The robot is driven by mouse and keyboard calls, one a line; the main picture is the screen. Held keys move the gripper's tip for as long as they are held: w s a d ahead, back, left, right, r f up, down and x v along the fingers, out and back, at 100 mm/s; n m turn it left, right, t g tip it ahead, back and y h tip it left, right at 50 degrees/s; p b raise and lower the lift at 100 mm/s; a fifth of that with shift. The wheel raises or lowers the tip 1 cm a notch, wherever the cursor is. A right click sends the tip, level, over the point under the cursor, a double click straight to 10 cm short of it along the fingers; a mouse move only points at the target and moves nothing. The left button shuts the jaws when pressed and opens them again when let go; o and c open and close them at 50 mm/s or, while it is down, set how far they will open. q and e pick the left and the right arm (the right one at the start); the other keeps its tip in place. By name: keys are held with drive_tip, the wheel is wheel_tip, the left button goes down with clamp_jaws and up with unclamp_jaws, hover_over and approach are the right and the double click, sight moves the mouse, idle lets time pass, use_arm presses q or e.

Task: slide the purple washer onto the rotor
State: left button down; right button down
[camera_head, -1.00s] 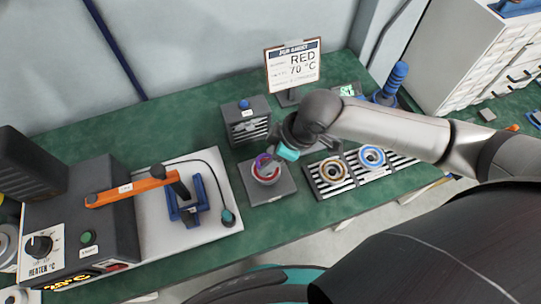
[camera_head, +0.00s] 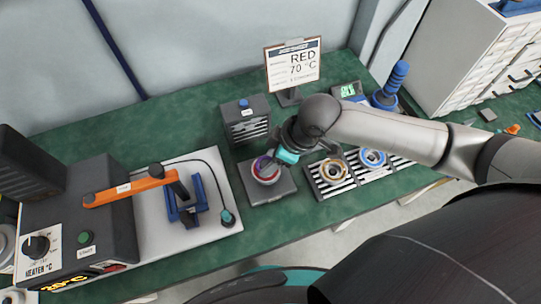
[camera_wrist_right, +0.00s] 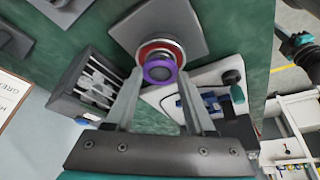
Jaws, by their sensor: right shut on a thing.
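The purple washer (camera_head: 260,163) is at the tip of my right gripper (camera_head: 275,161), whose fingers are shut on it. In the right wrist view the washer (camera_wrist_right: 160,68) is between the two fingertips (camera_wrist_right: 160,74), with a grey centre showing through it. The rotor, with a red ring (camera_head: 267,177), stands on a square grey plate (camera_head: 280,191). The red ring (camera_wrist_right: 155,45) shows just beyond the washer in the wrist view. The washer overlaps the rotor in both views; I cannot tell whether they touch. My left gripper is not seen.
A slatted rack (camera_head: 322,190) right of the plate holds a tan ring (camera_head: 332,172) and a blue-white ring (camera_head: 373,158). A dark box with a blue button (camera_head: 246,124) stands behind. The heater (camera_head: 108,210) is at left. A sign reading RED 70 °C (camera_head: 293,66) stands behind.

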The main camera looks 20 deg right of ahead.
drive_tip(key=shift+f, duration=0.75)
idle(0.6)
drive_tip(key=shift+f+p, duration=0.1)
drive_tip(key=shift+p, duration=0.3)
idle(0.9)
drive_tip(key=shift+c, duration=0.9)
unclamp_jaws()
wheel_tip(320, 180, up, 9)
drive_tip(key=p, duration=1)
